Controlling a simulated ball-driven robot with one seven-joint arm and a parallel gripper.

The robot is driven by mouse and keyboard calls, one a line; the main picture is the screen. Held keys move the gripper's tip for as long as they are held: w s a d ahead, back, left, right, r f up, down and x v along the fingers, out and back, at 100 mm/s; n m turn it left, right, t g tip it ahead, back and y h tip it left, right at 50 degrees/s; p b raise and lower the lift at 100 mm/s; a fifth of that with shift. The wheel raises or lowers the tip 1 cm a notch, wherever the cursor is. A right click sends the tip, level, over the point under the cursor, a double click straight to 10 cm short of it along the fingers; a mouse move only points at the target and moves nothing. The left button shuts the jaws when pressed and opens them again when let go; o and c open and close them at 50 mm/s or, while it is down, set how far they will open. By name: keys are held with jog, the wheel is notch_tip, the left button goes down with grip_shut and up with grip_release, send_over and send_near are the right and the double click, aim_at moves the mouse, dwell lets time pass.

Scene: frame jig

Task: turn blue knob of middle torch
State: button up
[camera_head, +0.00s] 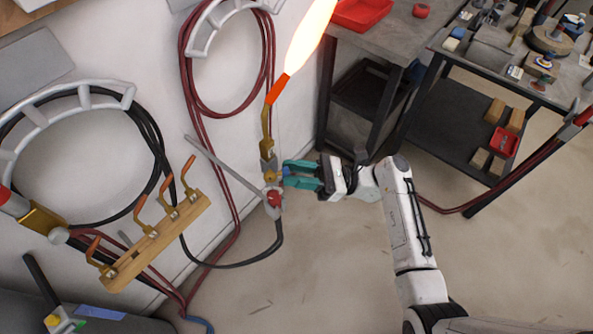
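The middle torch (267,149) stands upright by the wall, with a brass body and an orange tip. A large bright flame (308,38) comes out of its top. A red knob (274,199) shows low on the torch. My gripper (286,175) has two teal fingers pointing left at the torch, just above and right of the red knob. The fingers are a little apart, one above the other.
A wooden rack (155,240) with several copper nozzles is at the left. A grey rod (222,160) slants to the torch. Hoses (186,70) hang on the wall. A dark bench (375,38) and a cluttered cart (450,110) stand at the back right. The floor (330,270) below my gripper is clear.

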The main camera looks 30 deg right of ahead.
grip_shut()
jog(key=shift+n, duration=0.5)
jog(key=n+g, duration=0.2)
jog(key=n, duration=0.2)
jog(key=n+g+b, duration=0.1)
jog(key=n+g, duration=0.1)
jog(key=n, duration=0.2)
jog(key=n+g+b, duration=0.1)
jog(key=n+g, duration=0.1)
jog(key=n, duration=0.2)
jog(key=shift+w+d+r, duration=0.15)
jog(key=shift+w, duration=0.05)
jog(key=shift+n+g+b, duration=0.3)
jog(key=shift+n, duration=0.1)
jog(key=shift+o, duration=2.4)
grip_release()
